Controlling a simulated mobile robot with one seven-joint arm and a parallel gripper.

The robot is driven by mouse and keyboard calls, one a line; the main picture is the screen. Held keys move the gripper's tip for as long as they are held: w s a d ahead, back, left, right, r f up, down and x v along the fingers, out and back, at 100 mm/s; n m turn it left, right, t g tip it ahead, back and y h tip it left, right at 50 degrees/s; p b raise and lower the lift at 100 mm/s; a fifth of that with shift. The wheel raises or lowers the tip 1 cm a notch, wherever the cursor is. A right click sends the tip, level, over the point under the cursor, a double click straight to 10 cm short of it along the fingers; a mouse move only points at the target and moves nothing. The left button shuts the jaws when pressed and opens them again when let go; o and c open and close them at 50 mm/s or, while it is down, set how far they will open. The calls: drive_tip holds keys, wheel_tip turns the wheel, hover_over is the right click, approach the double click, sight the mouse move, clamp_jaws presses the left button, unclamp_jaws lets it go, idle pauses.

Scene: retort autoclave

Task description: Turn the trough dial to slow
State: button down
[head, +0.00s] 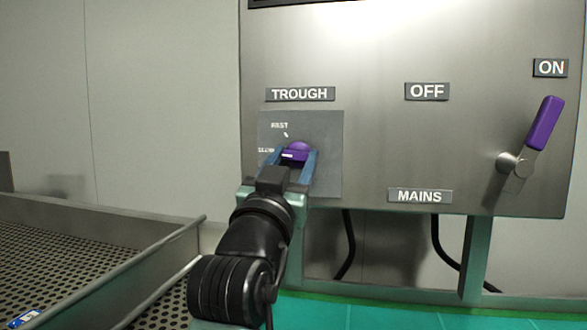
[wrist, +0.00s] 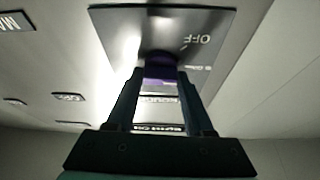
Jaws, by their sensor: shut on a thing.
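The trough dial (head: 297,151) is a purple knob on a grey plate (head: 328,130) under the TROUGH label (head: 300,94). My gripper (head: 296,158) is shut on the dial, with a finger on each side of it. The plate shows the marks FAST and, at its left edge, SLOW, partly hard to read. A small white line on the dial points left, roughly toward the SLOW mark. In the wrist view the purple dial (wrist: 160,68) sits between the fingertips, and OFF is readable upside down on the plate. The lower part of the dial is hidden by my gripper.
A purple-handled mains lever (head: 543,124) stands at the right of the steel panel, tilted toward the ON label (head: 551,68). A perforated metal trough (head: 60,250) runs along the lower left, with a small blue packet (head: 25,318) in it. Black cables hang below the panel.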

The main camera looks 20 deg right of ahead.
drive_tip(key=shift+c, duration=1.4)
unclamp_jaws()
drive_tip(key=b+v, duration=0.3)
drive_tip(key=v, duration=1)
drive_tip(key=shift+r, duration=0.15)
drive_tip(key=s+a+r+n+t+y+p, duration=0.4)
drive_tip(key=s+a+r+y+p, duration=0.2)
drive_tip(key=r, duration=0.4)
drive_tip(key=s+a+r+n+t+y+p, duration=0.4)
drive_tip(key=r+y, duration=0.3)
drive_tip(key=r, duration=0.3)
drive_tip(key=shift+s+a+n+t+p, duration=0.3)
drive_tip(key=shift+s+a+t+p, duration=0.3)
drive_tip(key=shift+s+a+p, duration=0.3)
